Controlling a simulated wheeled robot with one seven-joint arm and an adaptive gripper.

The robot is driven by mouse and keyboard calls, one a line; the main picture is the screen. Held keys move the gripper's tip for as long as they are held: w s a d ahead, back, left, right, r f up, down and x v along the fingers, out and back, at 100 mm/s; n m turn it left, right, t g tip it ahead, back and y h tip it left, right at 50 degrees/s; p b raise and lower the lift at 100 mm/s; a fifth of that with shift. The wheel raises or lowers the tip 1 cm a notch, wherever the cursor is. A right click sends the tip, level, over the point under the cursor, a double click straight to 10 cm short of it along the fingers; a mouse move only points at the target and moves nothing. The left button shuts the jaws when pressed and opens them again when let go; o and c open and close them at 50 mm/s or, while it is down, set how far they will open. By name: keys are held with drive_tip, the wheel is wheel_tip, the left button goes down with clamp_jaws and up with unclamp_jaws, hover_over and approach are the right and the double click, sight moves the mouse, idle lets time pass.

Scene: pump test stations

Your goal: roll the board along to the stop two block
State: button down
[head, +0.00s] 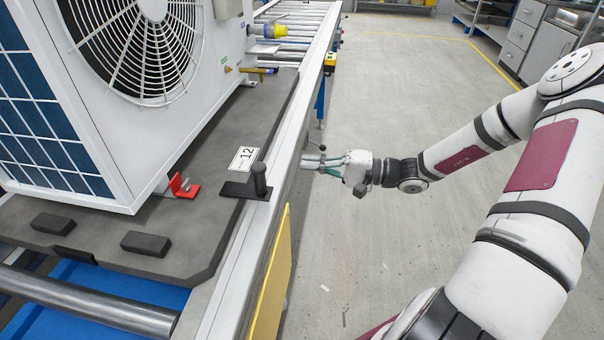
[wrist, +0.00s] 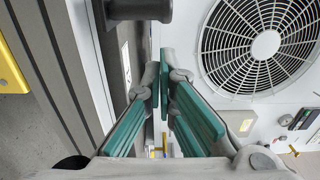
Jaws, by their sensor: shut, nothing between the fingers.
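The board (head: 215,215) is a dark grey slab with a label reading 12, lying on the roller conveyor and bearing a large white fan unit (head: 110,110). A black upright handle (head: 259,180) stands at its right edge; it also shows at the top of the wrist view (wrist: 140,9). My gripper (head: 305,160) is shut and empty, just right of the conveyor's side rail. It is apart from the handle, a little beyond it. In the wrist view its teal-padded fingers (wrist: 168,80) point toward the fan unit. I cannot make out a block marked stop two.
The pale side rail (head: 290,140) runs between my gripper and the board. A yellow and black box (head: 329,62) sits on the rail farther along. Bare rollers (head: 300,22) continue beyond the board. A yellow panel (head: 271,280) hangs nearer me. The floor at right is clear.

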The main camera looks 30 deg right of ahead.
drive_tip(key=w+a+f+b, duration=0.1)
drive_tip(key=w+a, duration=0.1)
drive_tip(key=a, duration=0.1)
drive_tip(key=w+a+f+b, duration=0.1)
drive_tip(key=w+a+b, duration=0.1)
drive_tip(key=a, duration=0.1)
drive_tip(key=w+a+f+b, duration=0.1)
drive_tip(key=w+a, duration=0.1)
drive_tip(key=a, duration=0.1)
drive_tip(key=shift+w+a+b, duration=0.15)
drive_tip(key=shift+w+b, duration=0.15)
drive_tip(key=shift+s+r, duration=0.1)
